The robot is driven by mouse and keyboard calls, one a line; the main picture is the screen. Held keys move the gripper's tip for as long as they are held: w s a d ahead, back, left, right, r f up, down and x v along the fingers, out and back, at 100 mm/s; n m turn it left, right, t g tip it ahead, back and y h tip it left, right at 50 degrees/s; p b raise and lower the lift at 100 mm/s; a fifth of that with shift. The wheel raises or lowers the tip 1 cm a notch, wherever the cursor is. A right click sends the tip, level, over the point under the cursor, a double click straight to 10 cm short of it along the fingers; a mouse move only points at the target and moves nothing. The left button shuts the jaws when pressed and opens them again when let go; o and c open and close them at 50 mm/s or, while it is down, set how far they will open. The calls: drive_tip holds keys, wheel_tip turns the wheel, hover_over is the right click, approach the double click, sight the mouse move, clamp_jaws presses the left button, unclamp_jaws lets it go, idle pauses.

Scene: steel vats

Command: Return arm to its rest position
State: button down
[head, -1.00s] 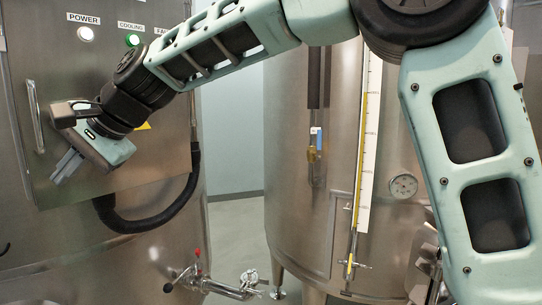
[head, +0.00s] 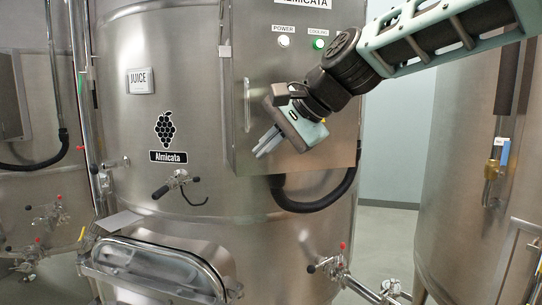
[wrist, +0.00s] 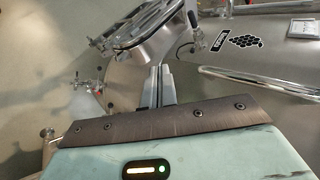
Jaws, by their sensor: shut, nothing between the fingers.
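My gripper (head: 267,143) is at the middle of the head view, in front of the steel control panel (head: 262,100) on the Almicata vat (head: 215,75). Its fingers are shut and empty, pointing down and left. My teal and black arm (head: 425,33) reaches in from the upper right. In the wrist view my gripper's fingers (wrist: 157,85) are together, with the vat's grape label (wrist: 248,41) upside down beyond them. I cannot tell the exact gap between my gripper and the panel.
A hatch (head: 150,268) juts from the vat's lower front. Valves with red knobs (head: 342,246) stick out at the lower right. A black hose (head: 315,204) loops below the panel. Another vat (head: 465,130) stands at the right, with pale wall and floor between.

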drive_tip(key=s+d+r+b, duration=0.2)
drive_tip(key=s+r, duration=0.3)
drive_tip(key=s, duration=0.1)
drive_tip(key=s+d+f+n+g+h+b, duration=0.1)
drive_tip(key=s+d+f+n+h+b, duration=0.3)
drive_tip(key=f, duration=0.7)
drive_tip(key=s+a+f+n+g+y+b, duration=0.15)
drive_tip(key=s+f, duration=0.35)
drive_tip(key=f, duration=0.5)
drive_tip(key=s+d+f+n+g+h+b, duration=0.1)
drive_tip(key=s+d+f+n, duration=0.3)
drive_tip(key=f, duration=0.5)
drive_tip(key=s+d+f+n+g+h+b, duration=0.1)
drive_tip(key=s+d+f+n+h, duration=0.3)
drive_tip(key=s+d+f, duration=0.4)
wheel_tip(320, 180, down, 2)
drive_tip(key=shift+s+d+f, duration=0.1)
drive_tip(key=shift+s+d, duration=0.05)
drive_tip(key=shift+s, duration=1.1)
